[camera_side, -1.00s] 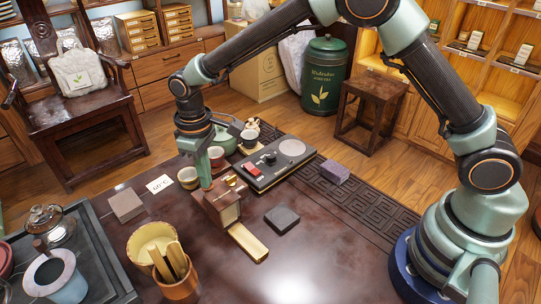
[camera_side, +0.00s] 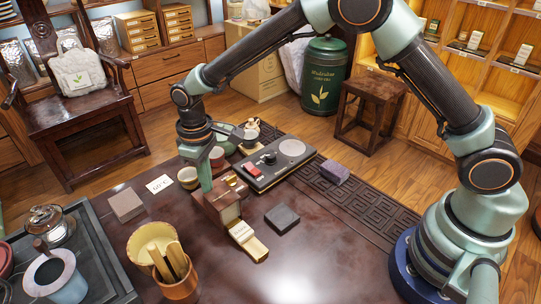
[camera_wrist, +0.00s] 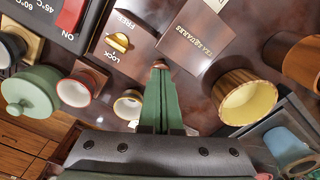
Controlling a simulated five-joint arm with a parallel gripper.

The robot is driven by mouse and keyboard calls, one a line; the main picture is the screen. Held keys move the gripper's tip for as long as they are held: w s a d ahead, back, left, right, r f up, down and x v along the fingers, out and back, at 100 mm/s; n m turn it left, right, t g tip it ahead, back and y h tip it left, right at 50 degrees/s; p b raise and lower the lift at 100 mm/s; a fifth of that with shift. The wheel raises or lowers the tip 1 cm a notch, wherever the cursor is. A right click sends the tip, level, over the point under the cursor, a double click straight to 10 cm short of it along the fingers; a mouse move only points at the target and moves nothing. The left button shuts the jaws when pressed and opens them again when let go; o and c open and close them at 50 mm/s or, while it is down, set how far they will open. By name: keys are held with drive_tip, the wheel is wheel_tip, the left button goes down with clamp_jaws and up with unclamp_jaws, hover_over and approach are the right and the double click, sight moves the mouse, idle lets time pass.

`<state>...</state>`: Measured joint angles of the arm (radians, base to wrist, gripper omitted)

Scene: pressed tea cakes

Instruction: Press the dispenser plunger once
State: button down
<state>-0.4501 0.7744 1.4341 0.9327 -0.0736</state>
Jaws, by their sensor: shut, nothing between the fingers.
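The dispenser (camera_side: 222,208) is a brown wooden box on the dark table, with a brass chute (camera_side: 258,251) sloping out its front. A small pale, wrapped-looking piece (camera_side: 240,232) lies on the upper chute. My gripper (camera_side: 206,191) is shut and points down at the dispenser's top, where the plunger is; its tips cover most of the plunger. In the wrist view the shut fingers (camera_wrist: 160,68) meet a small copper-coloured tip between the "TEA SQUARES" face (camera_wrist: 192,38) and the brass FREE/LOCK knob (camera_wrist: 118,42). I cannot tell which way the knob points.
A black-and-wood appliance with a red switch (camera_side: 251,170) stands behind the dispenser. Cups (camera_side: 188,177) stand behind left. A dark square block (camera_side: 282,218), a purple block (camera_side: 334,172), a brown block (camera_side: 126,205) and a cup of wooden tools (camera_side: 176,278) surround it.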

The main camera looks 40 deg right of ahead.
drive_tip(key=shift+r, duration=2.75)
drive_tip(key=shift+r, duration=0.1)
drive_tip(key=s+d+r+m+t, duration=0.1)
drive_tip(key=d+r, duration=0.5)
drive_tip(key=r, duration=0.1)
drive_tip(key=s+d+r+m+t, duration=0.2)
drive_tip(key=s+d+r, duration=0.1)
drive_tip(key=s+d, duration=0.4)
drive_tip(key=s+d+r+m+t, duration=0.2)
drive_tip(key=s+d+r+m, duration=0.1)
drive_tip(key=s+d, duration=0.5)
drive_tip(key=shift+d+r+t, duration=0.25)
drive_tip(key=shift+t, duration=0.05)
